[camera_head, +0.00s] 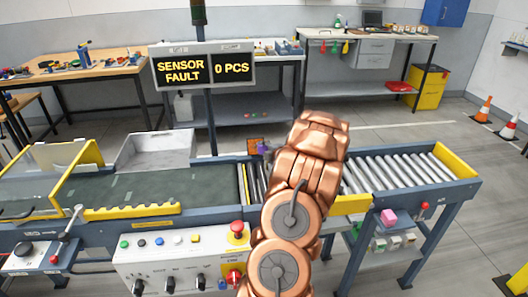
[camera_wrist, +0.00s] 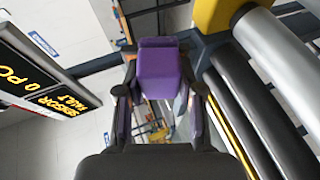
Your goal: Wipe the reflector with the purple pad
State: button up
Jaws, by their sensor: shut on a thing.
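The purple pad (camera_wrist: 158,70) is held between the two dark fingers of my gripper (camera_wrist: 160,92) in the wrist view. In the head view, a small bit of the purple pad (camera_head: 262,149) shows just left of my copper arm, by the far side of the conveyor. My gripper itself is mostly hidden there by the arm. A small orange-brown square (camera_head: 254,144), which may be the reflector, stands right beside the pad at the conveyor's far edge. I cannot tell whether the pad touches it. I cannot make out the reflector in the wrist view.
A sign reading "SENSOR FAULT" and "0 PCS" (camera_head: 203,69) stands on a post behind the conveyor. Bare rollers (camera_head: 385,173) lie right of my arm, and a dark belt (camera_head: 160,190) lies left. A control box (camera_head: 185,264) with buttons is in front. A grey tray (camera_head: 155,150) sits behind the belt.

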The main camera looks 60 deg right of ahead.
jog(key=shift+w+a+f+b, duration=0.1)
jog(key=shift+w+a+b, duration=0.7)
jog(key=shift+w+b, duration=0.3)
jog(key=shift+w+a+f+b, duration=0.1)
jog(key=shift+w+a+b, duration=0.75)
jog(key=shift+b, duration=0.4)
jog(key=shift+w+a+r+b, duration=0.15)
jog(key=shift+w+a+b, duration=0.3)
jog(key=shift+w+b, duration=0.3)
jog(key=shift+d+r+p, duration=0.2)
jog(key=shift+r+p, duration=0.1)
jog(key=shift+r, duration=0.15)
jog(key=shift+s+d+p, duration=0.8)
jog(key=shift+s+d, duration=0.25)
jog(key=shift+s, duration=0.35)
jog(key=shift+s+d+p, duration=0.75)
jog(key=shift+s+d, duration=0.3)
jog(key=shift+s, duration=0.3)
jog(key=shift+f, duration=0.15)
jog(key=shift+w+b, duration=0.1)
jog(key=shift+b, duration=0.2)
